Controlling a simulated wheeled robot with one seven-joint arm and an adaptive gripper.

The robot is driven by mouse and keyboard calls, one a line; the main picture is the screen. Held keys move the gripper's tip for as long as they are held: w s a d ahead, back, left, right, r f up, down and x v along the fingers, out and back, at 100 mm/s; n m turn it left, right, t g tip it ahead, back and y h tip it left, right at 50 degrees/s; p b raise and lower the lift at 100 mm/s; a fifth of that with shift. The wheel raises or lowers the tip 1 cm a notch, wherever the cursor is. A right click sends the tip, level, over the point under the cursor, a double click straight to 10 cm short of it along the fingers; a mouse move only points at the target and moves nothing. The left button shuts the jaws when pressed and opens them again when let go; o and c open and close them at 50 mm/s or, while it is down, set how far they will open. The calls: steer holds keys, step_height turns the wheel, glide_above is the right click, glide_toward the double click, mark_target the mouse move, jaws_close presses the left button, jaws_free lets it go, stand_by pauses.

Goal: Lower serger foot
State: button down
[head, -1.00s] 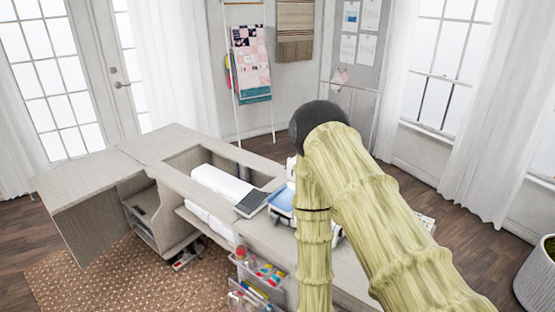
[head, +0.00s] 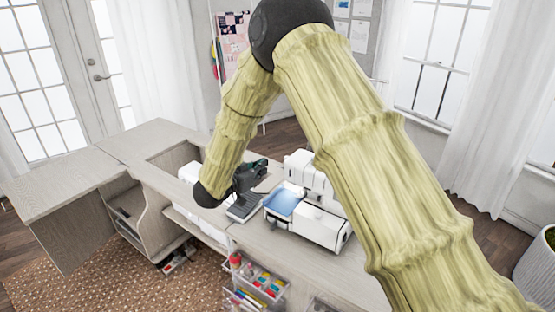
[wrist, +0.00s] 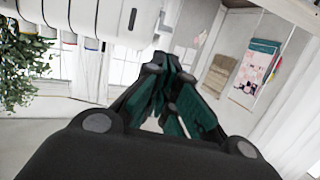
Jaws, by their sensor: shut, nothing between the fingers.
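The serger (head: 322,222) is a white machine with a blue tray-like surface at its left, standing on the cabinet top in the head view. A white machine body with coloured bands along its lower edge (wrist: 95,17), likely the serger, fills the upper left of the wrist view. The serger foot cannot be made out in either view. My gripper (head: 262,165) is just left of the serger, above the cabinet top. Its dark green fingers (wrist: 158,68) are shut and empty in the wrist view, apart from the white body.
A grey keypad-like object (head: 243,207) lies left of the serger. A white machine (head: 190,173) sits at the cabinet's recess. A clear drawer cart (head: 258,283) with coloured supplies stands in front. The left cabinet top (head: 150,137) is bare.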

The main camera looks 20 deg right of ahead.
steer(key=shift+a, duration=0.2)
steer(key=shift+w, duration=0.1)
steer(key=p+x, duration=0.3)
steer(key=x, duration=0.7)
steer(key=shift+f, duration=0.15)
